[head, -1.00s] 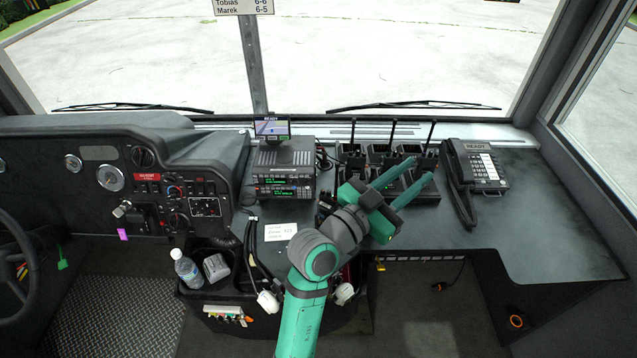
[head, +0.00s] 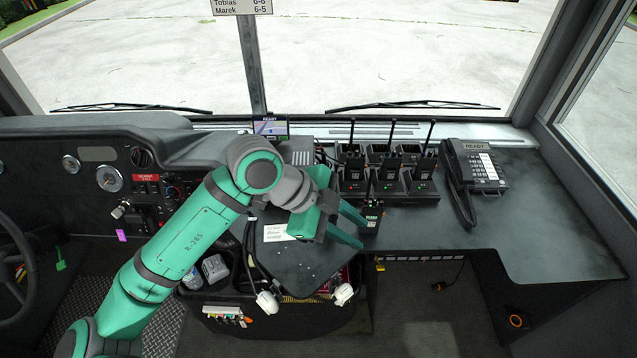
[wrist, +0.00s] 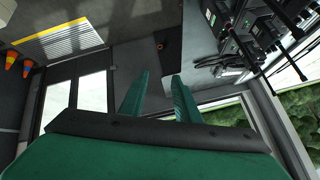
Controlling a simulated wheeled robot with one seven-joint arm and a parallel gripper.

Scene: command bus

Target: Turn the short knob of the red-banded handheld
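Several black handhelds with antennas stand in the charger bank (head: 415,197) at the back of the dash, among them a left one (head: 351,157), a middle one (head: 389,160) and a right one (head: 426,162). Another black handheld (head: 371,217) with a green-lit display stands apart, in front of the bank. I cannot make out a red band or the knobs on any of them. My gripper (head: 361,235) is open and empty, its fingers pointing right, just left of the front handheld. The wrist view shows the two spread fingers (wrist: 161,77) with nothing between them.
A desk phone (head: 475,167) stands right of the bank. A radio stack with a small screen (head: 270,128) is partly behind my arm. A white paper card (head: 281,232) lies on the dash. The dash right of the front handheld is clear.

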